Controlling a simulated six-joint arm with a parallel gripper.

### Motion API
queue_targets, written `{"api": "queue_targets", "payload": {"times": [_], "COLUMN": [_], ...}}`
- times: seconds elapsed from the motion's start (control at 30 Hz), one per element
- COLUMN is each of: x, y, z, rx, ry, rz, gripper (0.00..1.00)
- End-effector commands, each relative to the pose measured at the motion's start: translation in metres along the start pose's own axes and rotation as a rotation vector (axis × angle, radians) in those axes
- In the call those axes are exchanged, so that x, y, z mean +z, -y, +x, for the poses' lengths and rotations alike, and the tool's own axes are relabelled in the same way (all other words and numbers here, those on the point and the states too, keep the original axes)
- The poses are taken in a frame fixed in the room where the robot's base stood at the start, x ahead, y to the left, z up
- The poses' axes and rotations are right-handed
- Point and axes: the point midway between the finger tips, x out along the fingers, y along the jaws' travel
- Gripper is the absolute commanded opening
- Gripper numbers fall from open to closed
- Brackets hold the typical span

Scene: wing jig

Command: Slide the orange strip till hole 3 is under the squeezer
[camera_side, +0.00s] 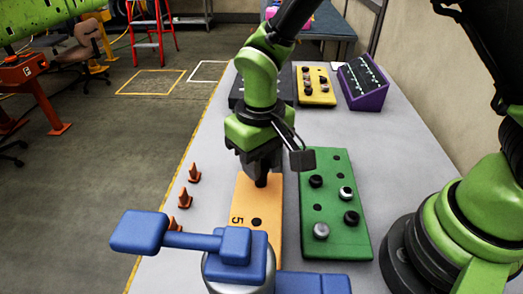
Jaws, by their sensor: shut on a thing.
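The orange strip (243,192) lies flat on the grey table, pointing toward the camera. A number 5 and a dark hole show near its close end; no other number can be read. My gripper (262,181) points down over the strip's middle and is shut on it at a small dark piece there. The fingers hide that part of the strip. A blue tool with a grey round body, seemingly the squeezer (235,245), stands in front and covers the strip's near end. Which hole lies under it is hidden.
A green plate (335,239) with several black and silver knobs lies close to the strip's right. Several small orange cones (194,173) stand along the table's left edge. A yellow block (316,99) and a purple rack (376,99) sit at the back.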

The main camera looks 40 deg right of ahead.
Motion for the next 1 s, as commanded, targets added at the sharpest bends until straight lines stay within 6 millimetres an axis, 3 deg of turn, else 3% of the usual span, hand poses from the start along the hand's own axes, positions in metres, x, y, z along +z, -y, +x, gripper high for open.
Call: {"api": "queue_targets", "payload": {"times": [0.1,0.13,0.23,0.57,1.0], "x": [-0.001,-0.001,-0.001,-0.001,-0.001], "y": [0.000,0.000,0.000,0.000,0.000], "z": [-0.001,-0.001,-0.001,-0.004,-0.081], "rx": [-0.001,-0.001,-0.001,-0.001,-0.003], "ry": [-0.002,-0.002,-0.002,-0.002,-0.006], "rz": [0.002,0.002,0.001,0.001,0.002], "gripper": [0.00,0.33,0.56,0.57,0.57]}}
